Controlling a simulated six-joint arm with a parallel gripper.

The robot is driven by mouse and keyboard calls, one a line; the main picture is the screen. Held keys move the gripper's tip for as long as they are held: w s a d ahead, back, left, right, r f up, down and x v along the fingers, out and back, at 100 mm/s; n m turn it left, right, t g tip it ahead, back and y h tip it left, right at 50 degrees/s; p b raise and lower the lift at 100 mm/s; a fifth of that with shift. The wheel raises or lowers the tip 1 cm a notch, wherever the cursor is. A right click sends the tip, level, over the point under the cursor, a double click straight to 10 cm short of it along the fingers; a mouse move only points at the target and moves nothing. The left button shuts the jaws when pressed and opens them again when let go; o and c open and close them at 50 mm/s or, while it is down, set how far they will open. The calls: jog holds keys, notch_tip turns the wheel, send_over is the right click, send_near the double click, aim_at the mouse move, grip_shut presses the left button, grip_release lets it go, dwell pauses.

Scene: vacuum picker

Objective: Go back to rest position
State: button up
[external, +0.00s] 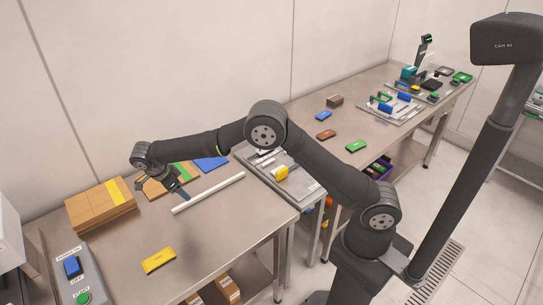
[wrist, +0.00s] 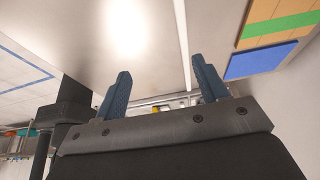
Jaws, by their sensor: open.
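My gripper (external: 181,193) hangs over the left steel table (external: 215,225) at the end of my outstretched arm. In the wrist view its two blue fingers (wrist: 160,68) stand wide apart with nothing between them. The gripper is open and empty. In the external view it is left of a long white bar (external: 208,193) and in front of a flat panel with wood, green and blue parts (external: 210,163). The panel's blue part also shows in the wrist view (wrist: 262,61), to the right of the fingers.
A cardboard stack (external: 100,208) is left of the gripper. A yellow block (external: 158,260) lies nearer the front edge, by a control box with a blue switch (external: 72,266). A grey tray (external: 303,188) and a farther table with coloured blocks lie to the right. The table's front right is clear.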

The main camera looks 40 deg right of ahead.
jog(key=w+d, duration=0.5)
jog(key=d, duration=0.5)
jog(key=w+d, duration=0.4)
jog(key=d, duration=0.5)
jog(key=w+d, duration=0.5)
jog(key=d, duration=0.5)
jog(key=s+d, duration=0.1)
jog(key=d, duration=3.1)
jog(key=shift+s+d+r, duration=0.2)
jog(key=shift+s+d, duration=0.05)
jog(key=shift+d, duration=0.15)
jog(key=shift+o, duration=0.4)
